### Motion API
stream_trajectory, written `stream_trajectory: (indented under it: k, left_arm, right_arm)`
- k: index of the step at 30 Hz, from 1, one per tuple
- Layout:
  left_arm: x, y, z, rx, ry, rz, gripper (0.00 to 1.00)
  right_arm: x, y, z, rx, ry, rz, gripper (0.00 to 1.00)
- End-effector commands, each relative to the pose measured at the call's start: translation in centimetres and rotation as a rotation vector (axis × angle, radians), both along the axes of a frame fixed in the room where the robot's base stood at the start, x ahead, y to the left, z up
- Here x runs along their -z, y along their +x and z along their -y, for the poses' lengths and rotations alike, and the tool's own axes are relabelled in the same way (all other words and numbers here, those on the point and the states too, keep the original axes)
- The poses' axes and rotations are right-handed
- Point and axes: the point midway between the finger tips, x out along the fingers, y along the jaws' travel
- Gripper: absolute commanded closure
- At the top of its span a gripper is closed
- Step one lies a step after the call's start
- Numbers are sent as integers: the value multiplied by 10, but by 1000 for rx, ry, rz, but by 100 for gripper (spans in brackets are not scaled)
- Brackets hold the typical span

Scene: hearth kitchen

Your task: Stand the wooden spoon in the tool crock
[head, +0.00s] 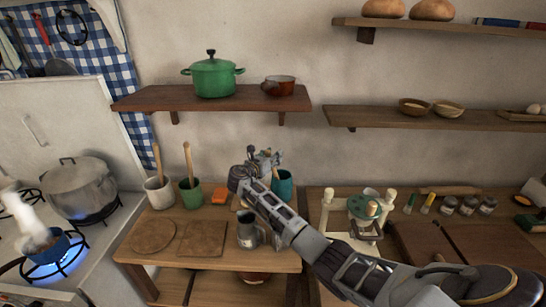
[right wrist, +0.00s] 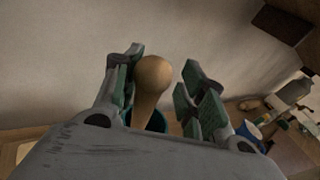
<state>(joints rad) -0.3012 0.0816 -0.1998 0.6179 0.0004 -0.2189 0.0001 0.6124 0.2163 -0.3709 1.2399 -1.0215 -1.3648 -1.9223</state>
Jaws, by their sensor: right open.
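A wooden spoon (right wrist: 153,75) stands between the parted fingers of my right gripper (right wrist: 160,78) in the right wrist view, its rounded end up. Below it part of a teal crock (right wrist: 157,121) shows, and the spoon's lower part runs down into it. In the head view my right gripper (head: 264,160) is open just above the teal crock (head: 284,187) and hides most of the spoon. A white crock (head: 158,194) and a green crock (head: 190,195) stand to the left, each with a wooden handle upright in it. My left gripper is out of view.
A grey jug (head: 248,231) stands below my right gripper. Two brown boards (head: 203,238) lie to its left. A shelf (head: 150,98) with a green pot (head: 213,76) hangs above. A lit burner (head: 58,262) is at left. A pale wooden stand (head: 357,215) is beside my forearm.

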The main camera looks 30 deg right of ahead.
Motion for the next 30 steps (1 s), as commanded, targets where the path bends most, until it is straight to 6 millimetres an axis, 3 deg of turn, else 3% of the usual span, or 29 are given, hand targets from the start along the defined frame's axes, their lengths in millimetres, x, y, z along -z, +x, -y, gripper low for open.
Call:
stream_trajectory:
  k: [8, 30]
  left_arm:
    - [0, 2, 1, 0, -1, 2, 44]
    - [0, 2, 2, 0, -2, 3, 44]
  right_arm:
    - [-2, -8, -16, -2, 1, 1, 59]
    - [-13, -54, -99, -1, 0, -1, 59]
